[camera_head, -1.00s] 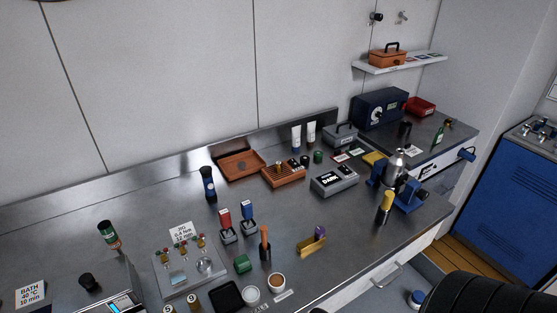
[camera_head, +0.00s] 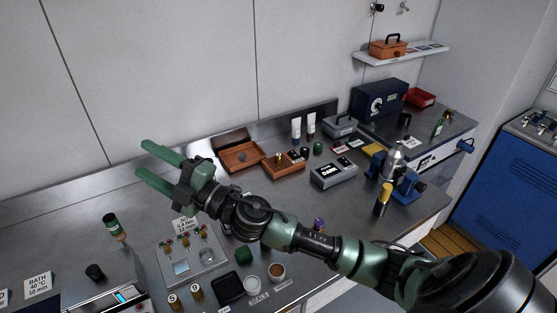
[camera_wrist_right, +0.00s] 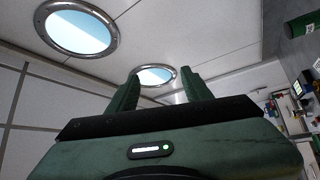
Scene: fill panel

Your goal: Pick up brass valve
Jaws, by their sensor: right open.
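My right gripper (camera_head: 145,160) is open and empty, raised over the left back of the bench with its fingers toward the wall. In the right wrist view its two fingers (camera_wrist_right: 158,88) are apart with nothing between them. A small brass-coloured piece (camera_head: 278,157) stands at the wooden block (camera_head: 288,164); it may be the brass valve, but it is too small to be sure. The fill panel (camera_head: 205,256) on the bench carries several small brass-coloured fittings with coloured tops (camera_head: 186,238). The block is right of my right gripper, the panel below it in the picture. My left gripper is not in view.
A wooden tray (camera_head: 240,158), a grey box (camera_head: 334,173) and a blue clamp device (camera_head: 408,187) stand on the metal bench. A black tray (camera_head: 228,288) and small cups lie near the front. My right arm crosses over the bench and hides part of its middle.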

